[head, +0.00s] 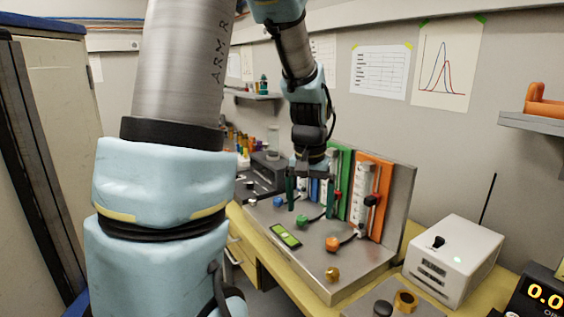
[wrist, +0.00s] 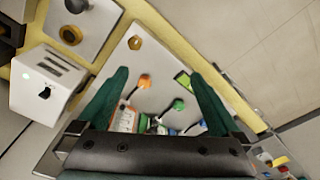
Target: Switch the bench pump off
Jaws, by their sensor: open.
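A white box (head: 453,260) with slots, a black toggle switch (head: 438,242), a small green light and a thin black antenna stands at the right of the bench. I cannot read a label that says whether it is the bench pump. It also shows at the left of the wrist view (wrist: 42,85), with its switch (wrist: 45,93) and lit green light. My gripper (head: 310,207) is open and empty above the panel with coloured knobs, left of the white box and apart from it. Its green fingers (wrist: 159,76) are spread wide in the wrist view.
A metal panel (head: 310,275) holds blue, green and orange knobs, a brass knob (head: 332,274) and a green-lit display (head: 286,235). Upright coloured columns stand behind it. A digital readout (head: 540,297) sits front right. A shelf (head: 535,122) juts from the right wall.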

